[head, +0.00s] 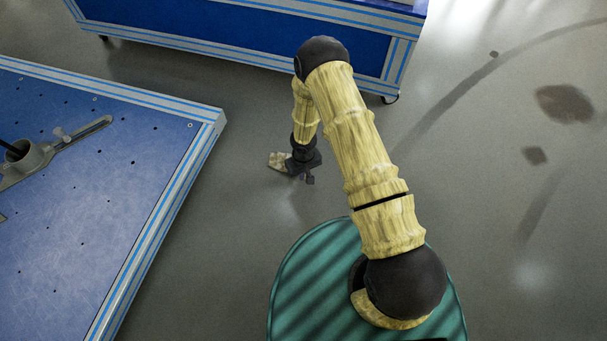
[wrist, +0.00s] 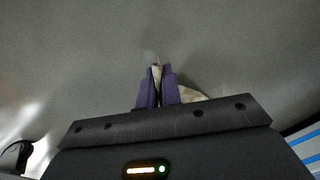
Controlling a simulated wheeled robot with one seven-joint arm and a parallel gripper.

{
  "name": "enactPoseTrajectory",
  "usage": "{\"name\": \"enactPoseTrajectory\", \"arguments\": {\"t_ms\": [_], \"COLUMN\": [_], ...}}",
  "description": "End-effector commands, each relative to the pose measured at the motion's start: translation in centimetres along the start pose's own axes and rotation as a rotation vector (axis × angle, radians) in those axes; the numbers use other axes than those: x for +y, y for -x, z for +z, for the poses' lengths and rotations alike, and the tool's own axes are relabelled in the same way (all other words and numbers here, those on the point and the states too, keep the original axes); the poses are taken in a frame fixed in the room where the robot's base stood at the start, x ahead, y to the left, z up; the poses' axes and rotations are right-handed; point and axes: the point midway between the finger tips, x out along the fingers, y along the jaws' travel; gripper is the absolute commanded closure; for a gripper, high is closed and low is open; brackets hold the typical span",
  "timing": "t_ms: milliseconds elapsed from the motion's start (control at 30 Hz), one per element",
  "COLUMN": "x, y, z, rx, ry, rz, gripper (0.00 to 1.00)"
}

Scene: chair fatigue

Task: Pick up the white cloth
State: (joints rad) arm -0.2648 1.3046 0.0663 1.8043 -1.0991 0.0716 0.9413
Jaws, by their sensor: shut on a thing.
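The white cloth (head: 279,160) shows in the head view as a small, pale, crumpled piece beside the end of my arm, to the left of my gripper (head: 301,174). In the wrist view my gripper (wrist: 158,86) has its two purple fingers close together. A thin strip of the cloth (wrist: 190,94) shows between the fingers, and more of it sticks out to the right behind the right finger. The gripper is shut on the cloth. The rest of the cloth is hidden by the fingers. I cannot tell how far it is above the floor.
A blue-topped table (head: 110,190) with a grey clamp fixture (head: 62,147) stands at the left. A blue cabinet (head: 220,30) stands at the back. Grey floor (head: 480,230) is open to the right, with dark stains (head: 565,104).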

Motion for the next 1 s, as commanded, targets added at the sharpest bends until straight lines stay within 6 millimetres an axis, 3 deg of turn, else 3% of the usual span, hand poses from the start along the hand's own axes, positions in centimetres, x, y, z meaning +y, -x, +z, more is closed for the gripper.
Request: {"name": "enactPoseTrajectory", "arguments": {"t_ms": [33,533,1000], "x": [0.0,0.0,0.0], "y": [1.5,8.5,9.5], "z": [0.0,0.0,0.0], "rx": [0.000,0.000,0.000], "ry": [0.000,0.000,0.000], "rz": [0.000,0.000,0.000], "gripper": [1.00,1.00,1.00]}}
